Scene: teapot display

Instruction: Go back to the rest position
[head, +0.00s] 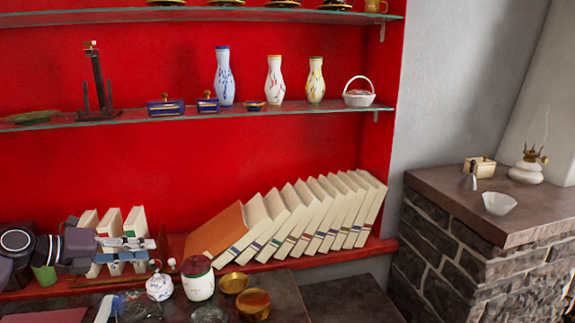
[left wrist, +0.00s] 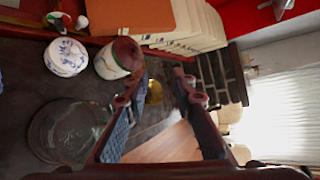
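My left gripper (head: 148,249) reaches in from the left in the head view, above the dark surface and in front of the lower shelf. In the left wrist view its two dark fingers (left wrist: 165,80) stand apart with nothing held between them. A white teapot with a blue pattern (head: 159,287) stands below and just right of the gripper; it also shows in the left wrist view (left wrist: 66,57). A white canister with a dark red lid (head: 199,287) stands beside it and also shows in the wrist view (left wrist: 110,67). My right gripper does not show.
A row of leaning books (head: 290,222) fills the lower shelf. Brass pots (head: 253,303) stand in front. A clear glass bowl (left wrist: 70,130) lies near the gripper. Glass shelves (head: 200,112) with vases are above. A stone ledge (head: 440,190) with an oil lamp (head: 527,170) is at right.

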